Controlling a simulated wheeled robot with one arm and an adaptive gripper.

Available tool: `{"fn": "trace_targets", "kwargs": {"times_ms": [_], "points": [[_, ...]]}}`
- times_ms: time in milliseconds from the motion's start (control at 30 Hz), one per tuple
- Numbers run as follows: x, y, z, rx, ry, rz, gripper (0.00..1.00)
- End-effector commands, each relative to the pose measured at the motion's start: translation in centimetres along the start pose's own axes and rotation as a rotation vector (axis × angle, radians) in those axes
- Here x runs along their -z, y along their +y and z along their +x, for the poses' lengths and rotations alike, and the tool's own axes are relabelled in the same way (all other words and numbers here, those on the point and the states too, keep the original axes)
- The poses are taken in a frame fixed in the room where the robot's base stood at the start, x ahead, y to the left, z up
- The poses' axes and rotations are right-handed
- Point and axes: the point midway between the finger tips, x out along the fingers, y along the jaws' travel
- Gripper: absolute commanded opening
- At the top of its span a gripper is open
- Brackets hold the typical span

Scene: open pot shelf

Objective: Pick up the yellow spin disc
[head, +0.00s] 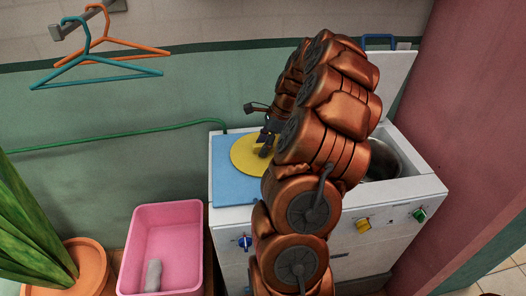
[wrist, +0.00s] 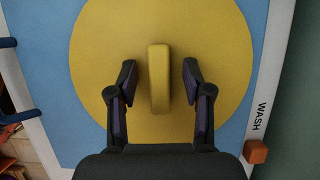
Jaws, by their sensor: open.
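The yellow spin disc (head: 247,152) lies flat on the blue panel (head: 227,186) on the left part of the white washing machine. In the wrist view the disc (wrist: 105,40) fills the middle, with a raised yellow bar handle (wrist: 159,80) standing across its centre. My gripper (head: 265,150) is over the disc in the head view, partly hidden by my copper arm. In the wrist view my gripper (wrist: 159,78) is open, one finger on each side of the handle, with a gap on both sides. I cannot tell how far down the fingertips are.
The open tub (head: 382,160) is right of the disc. A pink basin (head: 168,225) holding a grey item (head: 153,275) and a potted plant (head: 75,270) stand at left. Hangers (head: 110,62) hang upper left; a green hose (head: 110,140) runs along the wall. A pink wall (head: 465,130) closes the right.

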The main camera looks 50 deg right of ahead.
Motion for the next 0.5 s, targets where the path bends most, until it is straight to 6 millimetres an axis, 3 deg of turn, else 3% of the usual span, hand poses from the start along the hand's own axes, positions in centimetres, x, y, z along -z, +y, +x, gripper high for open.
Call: {"fn": "trace_targets", "kwargs": {"times_ms": [167,500], "points": [[0.01,-0.02,0.04,0.001,0.0,0.0,0.5],[0.01,-0.01,0.05,0.0,0.0,0.0,0.16]]}}
